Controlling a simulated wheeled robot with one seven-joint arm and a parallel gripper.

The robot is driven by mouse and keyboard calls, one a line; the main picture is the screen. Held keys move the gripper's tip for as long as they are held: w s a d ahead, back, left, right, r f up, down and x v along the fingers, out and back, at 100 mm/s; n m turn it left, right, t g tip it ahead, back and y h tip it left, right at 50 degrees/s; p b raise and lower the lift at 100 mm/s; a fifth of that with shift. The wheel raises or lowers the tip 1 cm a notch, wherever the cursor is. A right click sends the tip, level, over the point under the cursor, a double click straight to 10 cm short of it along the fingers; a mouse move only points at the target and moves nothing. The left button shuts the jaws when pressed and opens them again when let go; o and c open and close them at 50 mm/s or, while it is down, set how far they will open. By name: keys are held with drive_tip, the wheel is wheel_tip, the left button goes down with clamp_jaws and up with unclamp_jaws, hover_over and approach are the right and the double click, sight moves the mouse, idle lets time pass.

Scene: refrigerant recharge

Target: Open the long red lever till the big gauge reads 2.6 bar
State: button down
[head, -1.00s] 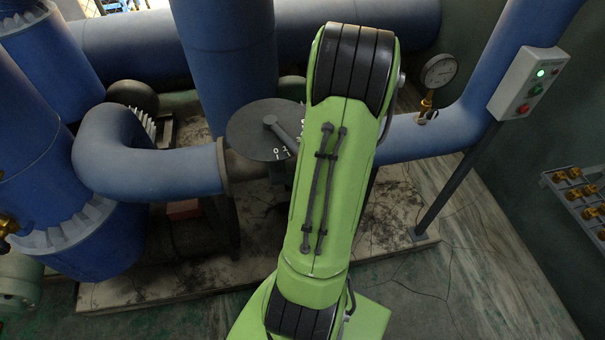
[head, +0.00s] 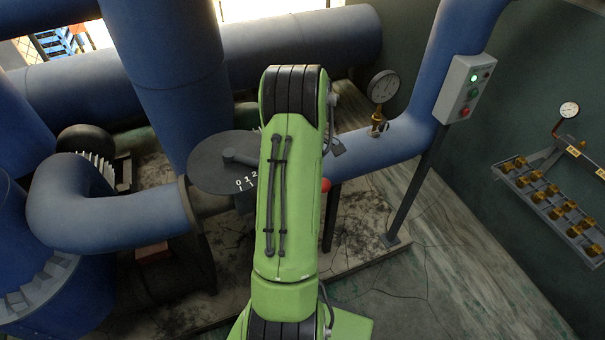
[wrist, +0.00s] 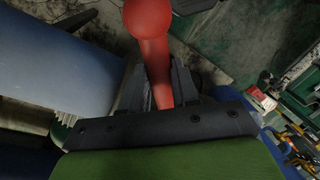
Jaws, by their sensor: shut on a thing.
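The long red lever (wrist: 153,52) with its round knob runs between the fingers of my gripper (wrist: 155,88) in the wrist view. My gripper is shut on the lever, below the knob. In the head view a red ball (head: 325,185) shows just right of my green arm, which hides my gripper and most of the lever. The big gauge (head: 383,87) stands on a brass fitting on the blue pipe.
A dark round disc (head: 222,163) with a pointer and marks 0, 1, 2 lies left of my arm. A rack of brass fittings (head: 550,200) and a smaller gauge (head: 569,109) are on the right wall.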

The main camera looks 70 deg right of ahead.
drive_tip(key=c, duration=0.8)
unclamp_jaws()
drive_tip(key=shift+c, duration=0.2)
drive_tip(key=d+r+p, duration=0.2)
drive_tip(key=d+r, duration=0.1)
drive_tip(key=r, duration=1.2)
drive_tip(key=shift+r+p, duration=0.3)
drive_tip(key=shift+p, duration=0.05)
